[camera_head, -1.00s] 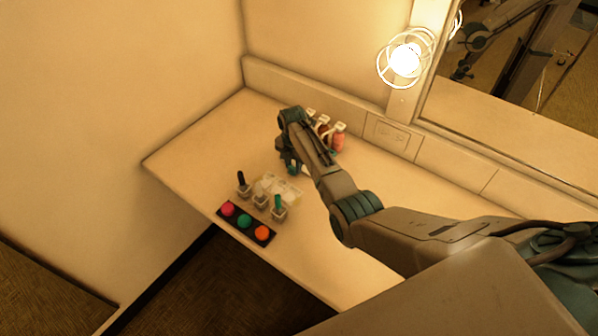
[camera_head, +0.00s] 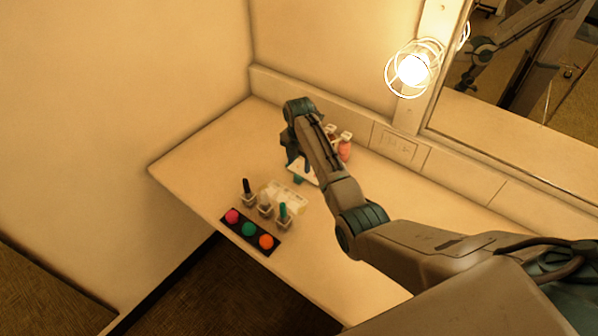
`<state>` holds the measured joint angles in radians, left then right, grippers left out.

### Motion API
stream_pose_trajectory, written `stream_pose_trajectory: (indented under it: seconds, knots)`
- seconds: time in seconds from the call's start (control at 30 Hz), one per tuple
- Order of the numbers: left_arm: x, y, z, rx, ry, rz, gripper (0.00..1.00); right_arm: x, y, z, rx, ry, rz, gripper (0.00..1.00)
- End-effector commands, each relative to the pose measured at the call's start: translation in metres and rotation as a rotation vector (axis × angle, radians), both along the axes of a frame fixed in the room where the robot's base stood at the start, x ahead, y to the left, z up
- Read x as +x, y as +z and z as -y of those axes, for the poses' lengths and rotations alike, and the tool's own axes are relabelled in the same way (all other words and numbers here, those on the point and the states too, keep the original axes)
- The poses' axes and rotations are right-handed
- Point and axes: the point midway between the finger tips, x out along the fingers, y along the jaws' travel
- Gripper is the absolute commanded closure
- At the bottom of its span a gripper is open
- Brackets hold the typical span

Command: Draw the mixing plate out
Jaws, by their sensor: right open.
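My right gripper (camera_head: 297,174) points down over the counter, below its dark wrist, and is open. A flat white piece (camera_head: 308,176), which looks like the mixing plate, lies right beside its fingers and is partly hidden by my arm. I cannot tell whether the fingers touch it. A pale, see-through tray (camera_head: 289,195) lies just in front of the gripper. My left gripper is not in view.
Small clear cups with a black (camera_head: 247,187) and a green (camera_head: 283,211) stick stand in front of the tray. A black strip with pink, green and orange paints (camera_head: 250,230) lies at the counter's front edge. Bottles (camera_head: 344,147) stand behind my arm. A lit caged lamp (camera_head: 411,70) hangs by the mirror.

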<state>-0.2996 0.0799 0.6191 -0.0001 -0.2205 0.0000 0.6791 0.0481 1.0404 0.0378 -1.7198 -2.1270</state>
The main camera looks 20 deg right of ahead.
Motion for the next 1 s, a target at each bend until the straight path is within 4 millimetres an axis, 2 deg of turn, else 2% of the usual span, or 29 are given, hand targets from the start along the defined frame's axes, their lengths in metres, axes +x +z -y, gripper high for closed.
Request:
stream_pose_trajectory:
  seconds: [0.1,0.3,0.87,1.0]
  knots:
    - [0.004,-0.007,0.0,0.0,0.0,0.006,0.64,0.001,0.022,0.0,0.0,0.0,0.004,0.51]
    - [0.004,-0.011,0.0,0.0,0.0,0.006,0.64,0.0,0.045,0.0,0.0,0.0,0.0,0.51]
    - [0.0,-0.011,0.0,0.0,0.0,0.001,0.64,0.0,0.051,0.0,-0.001,0.0,-0.001,0.51]
    - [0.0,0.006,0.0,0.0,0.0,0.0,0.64,0.0,0.068,0.0,0.0,0.0,0.0,0.51]
